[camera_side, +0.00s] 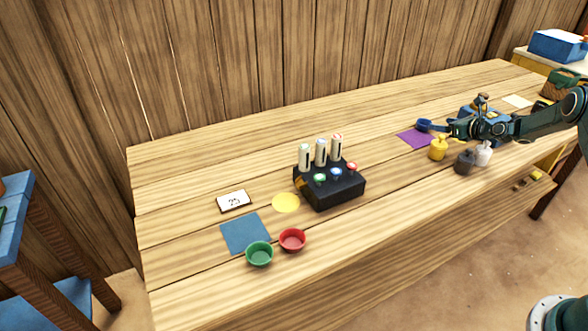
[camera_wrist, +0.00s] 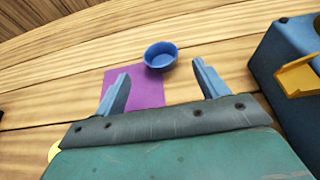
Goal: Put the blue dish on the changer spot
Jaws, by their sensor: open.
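The blue dish (camera_side: 424,125) stands at the back edge of the purple mat (camera_side: 416,139), toward the right of the table. In the wrist view the blue dish (camera_wrist: 160,56) looks empty and lies just beyond and between my fingertips, partly over the purple mat (camera_wrist: 149,88). My gripper (camera_side: 449,131) is open beside the dish; its two fingers also show in the wrist view (camera_wrist: 161,68). No thing carries a changer label that I can read; a yellow round spot (camera_side: 286,202) lies left of the black device.
A black device (camera_side: 335,188) with upright tubes and coloured buttons stands mid-table. A green dish (camera_side: 259,253) and red dish (camera_side: 292,240) are near a blue mat (camera_side: 245,234) and a card (camera_side: 234,201) reading 25.

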